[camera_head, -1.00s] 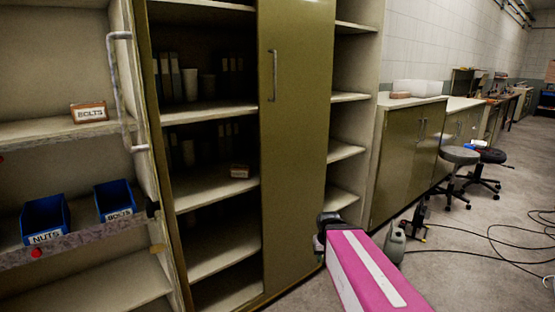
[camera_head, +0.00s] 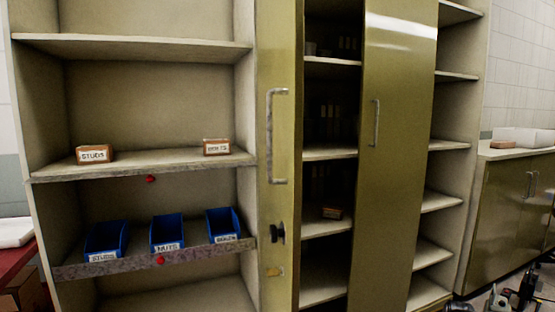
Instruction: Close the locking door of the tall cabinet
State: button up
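The tall cabinet (camera_head: 245,48) fills most of the head view, with open shelves at left, centre and right. A narrow-looking olive door panel (camera_head: 272,60) stands upright between the left and centre shelves. It bears a long metal handle (camera_head: 278,135) and, lower down, a black latch or knob (camera_head: 278,233). The left shelves beside it are uncovered. A second, wider olive door (camera_head: 395,170) with a smaller handle (camera_head: 376,122) stands to the right of the dark, uncovered centre shelves. I cannot tell whether the panels slide or swing. My gripper is not in view.
Blue bins (camera_head: 167,232) and small labelled boxes (camera_head: 95,153) sit on the left shelves. A low olive cabinet (camera_head: 505,220) stands at right. A red-topped surface (camera_head: 25,255) is at the lower left. Dark objects (camera_head: 520,290) stand on the floor at lower right.

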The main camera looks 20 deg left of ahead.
aim_at(280, 52)
jog(key=k+z, duration=0.5)
jog(key=k, duration=0.3)
jog(key=k+u, duration=0.1)
jog(key=u, duration=0.3)
jog(key=k+j+u, duration=0.1)
jog(key=u, duration=0.25)
jog(key=k+j+u, duration=0.1)
jog(key=u, duration=0.3)
jog(key=j+u, duration=0.15)
jog(key=u, duration=0.25)
jog(key=k, duration=0.05)
